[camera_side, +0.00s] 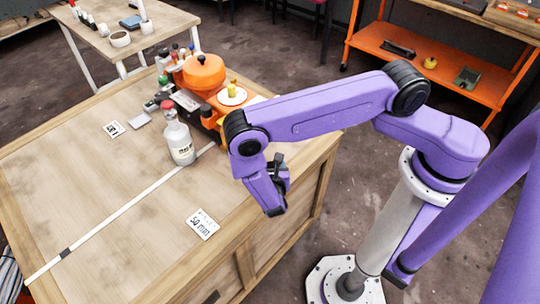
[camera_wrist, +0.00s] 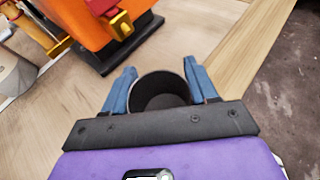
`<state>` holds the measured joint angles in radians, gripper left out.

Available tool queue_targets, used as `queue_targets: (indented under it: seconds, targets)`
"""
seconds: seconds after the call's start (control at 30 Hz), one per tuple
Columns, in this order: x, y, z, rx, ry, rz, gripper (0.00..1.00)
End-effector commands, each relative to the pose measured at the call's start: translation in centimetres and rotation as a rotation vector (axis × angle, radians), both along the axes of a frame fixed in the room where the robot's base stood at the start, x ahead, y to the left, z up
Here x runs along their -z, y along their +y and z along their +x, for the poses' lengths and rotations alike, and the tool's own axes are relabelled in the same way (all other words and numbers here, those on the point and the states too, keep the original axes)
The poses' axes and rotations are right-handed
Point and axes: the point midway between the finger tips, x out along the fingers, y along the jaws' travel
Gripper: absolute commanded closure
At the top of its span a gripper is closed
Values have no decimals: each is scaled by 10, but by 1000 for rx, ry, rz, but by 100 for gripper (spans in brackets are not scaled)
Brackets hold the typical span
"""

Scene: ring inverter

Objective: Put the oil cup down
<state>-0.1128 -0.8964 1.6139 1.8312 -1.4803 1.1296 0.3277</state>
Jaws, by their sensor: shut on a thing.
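The oil cup (camera_wrist: 160,92) shows in the wrist view as a round, dark-walled cup with a thin pale rim, seen from above and open at the top. My gripper (camera_wrist: 161,72) is shut on it, with one blue finger against each side. The cup is over the wooden table (camera_wrist: 190,25), near its edge strip. I cannot tell whether its base touches the surface.
An orange machine (camera_side: 204,72) stands at the table's back; its base is ahead of the cup in the wrist view (camera_wrist: 92,22). A white-labelled bottle (camera_side: 178,138) stands to its left. A printed card (camera_side: 202,224) lies near the front edge. The front left is mostly clear.

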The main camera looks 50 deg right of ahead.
Motion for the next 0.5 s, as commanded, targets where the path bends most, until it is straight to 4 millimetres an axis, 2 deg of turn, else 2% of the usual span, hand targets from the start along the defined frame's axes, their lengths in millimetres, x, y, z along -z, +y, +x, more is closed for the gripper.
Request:
queue_targets:
  seconds: [0.17, 0.4, 0.5]
  targets:
    - [0, -9, 9, 3, -1, 0, 74]
    - [0, -33, 32, 3, -2, -1, 74]
    - [6, -31, 31, -1, 0, -1, 74]
